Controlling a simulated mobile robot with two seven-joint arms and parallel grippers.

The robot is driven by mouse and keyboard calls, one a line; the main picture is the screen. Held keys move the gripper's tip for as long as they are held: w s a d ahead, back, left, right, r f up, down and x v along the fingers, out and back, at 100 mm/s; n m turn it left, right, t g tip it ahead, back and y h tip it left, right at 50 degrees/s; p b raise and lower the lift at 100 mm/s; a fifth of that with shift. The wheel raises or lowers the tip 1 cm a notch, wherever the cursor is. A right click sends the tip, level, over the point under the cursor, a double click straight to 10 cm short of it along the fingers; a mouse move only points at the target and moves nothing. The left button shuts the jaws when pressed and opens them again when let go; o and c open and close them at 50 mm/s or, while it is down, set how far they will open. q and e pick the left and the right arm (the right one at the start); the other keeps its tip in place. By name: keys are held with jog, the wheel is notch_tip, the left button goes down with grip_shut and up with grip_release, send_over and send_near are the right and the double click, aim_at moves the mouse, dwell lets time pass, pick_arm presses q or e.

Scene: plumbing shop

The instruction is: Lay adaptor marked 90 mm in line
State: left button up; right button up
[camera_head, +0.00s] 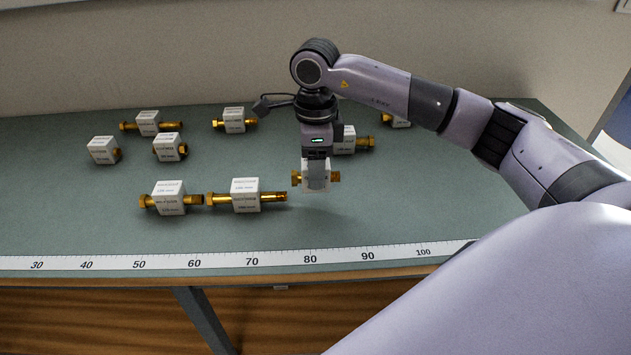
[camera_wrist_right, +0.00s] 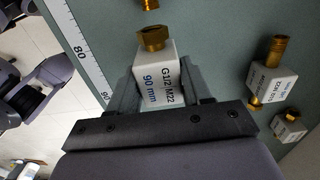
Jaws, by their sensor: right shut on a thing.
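My right gripper (camera_head: 316,186) is shut on a white block adaptor with brass ends (camera_head: 335,176). In the right wrist view the held adaptor (camera_wrist_right: 156,78) reads "90 mm" between the two fingers, with its brass nut (camera_wrist_right: 152,38) beyond them. It is near the right end of a row of two adaptors: a left one (camera_head: 169,197) and a longer one (camera_head: 245,194), whose brass ends nearly meet. A gap separates the held adaptor from the longer one. Whether it touches the table I cannot tell. My left gripper is not in view.
A white ruler strip (camera_head: 225,262) runs along the table's (camera_head: 60,215) front edge. Behind the row stand several other adaptors, including a left one (camera_head: 103,150), a middle one (camera_head: 235,119) and one behind my gripper (camera_head: 349,139). The front right of the table is clear.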

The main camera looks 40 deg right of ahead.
notch_tip(320, 180, down, 4)
jog(key=shift+f, duration=0.2)
jog(key=o, duration=0.7)
jog(key=shift+f, duration=0.2)
jog(key=o, duration=0.4)
jog(key=shift+r, duration=0.15)
